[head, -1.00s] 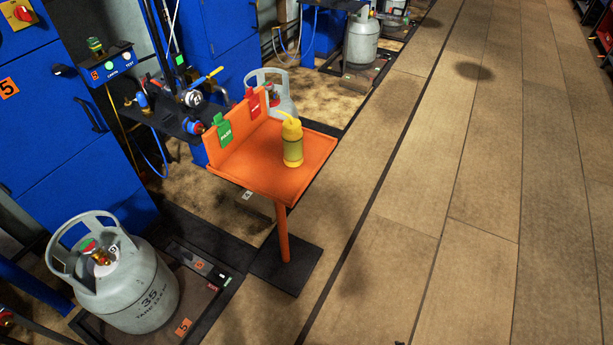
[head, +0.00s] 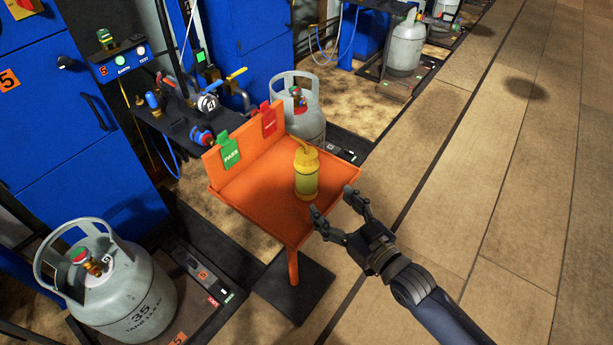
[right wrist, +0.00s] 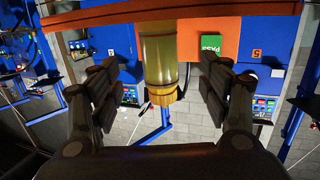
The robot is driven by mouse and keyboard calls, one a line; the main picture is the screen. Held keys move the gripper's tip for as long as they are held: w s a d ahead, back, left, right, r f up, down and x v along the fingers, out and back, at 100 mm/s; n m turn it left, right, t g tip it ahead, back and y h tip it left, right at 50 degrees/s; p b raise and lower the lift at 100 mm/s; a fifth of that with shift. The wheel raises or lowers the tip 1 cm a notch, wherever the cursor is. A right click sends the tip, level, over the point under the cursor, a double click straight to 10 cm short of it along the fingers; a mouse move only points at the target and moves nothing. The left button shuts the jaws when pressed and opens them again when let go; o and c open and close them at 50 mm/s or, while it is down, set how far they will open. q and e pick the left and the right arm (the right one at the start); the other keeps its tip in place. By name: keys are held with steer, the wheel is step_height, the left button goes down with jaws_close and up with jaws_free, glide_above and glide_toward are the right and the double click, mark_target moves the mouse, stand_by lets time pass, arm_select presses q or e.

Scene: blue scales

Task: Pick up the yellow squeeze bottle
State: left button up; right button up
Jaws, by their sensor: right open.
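The yellow squeeze bottle (head: 306,176) stands upright on the orange stand's tray (head: 262,210), near its right side. My right gripper (head: 330,208) is open in the head view, just right of and in front of the bottle, with its fingers pointing towards it. In the right wrist view the bottle (right wrist: 159,62) appears upside down, ahead of and between the two open fingers (right wrist: 160,88), and no finger appears to touch it. My left gripper is not in view.
Green (head: 229,151) and red (head: 268,120) tags hang on the stand's back panel. A grey gas cylinder (head: 299,105) stands behind it, and another (head: 118,290) stands at the lower left. Blue cabinets (head: 110,120) line the left. The floor at right (head: 500,200) is open.

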mark_target(315, 179)
steer(key=shift+t+y, duration=0.3)
steer(key=shift+y, duration=0.1)
steer(key=x, duration=0.3)
steer(key=r+x, duration=0.1)
steer(key=x, duration=0.1)
steer(key=shift+w+d, duration=0.15)
steer(key=shift+w, duration=0.35)
steer(key=x, duration=0.6)
steer(key=shift+s+p, duration=0.2)
steer(key=shift+p, duration=0.15)
steer(key=shift+r, duration=0.15)
steer(key=c, duration=1.4)
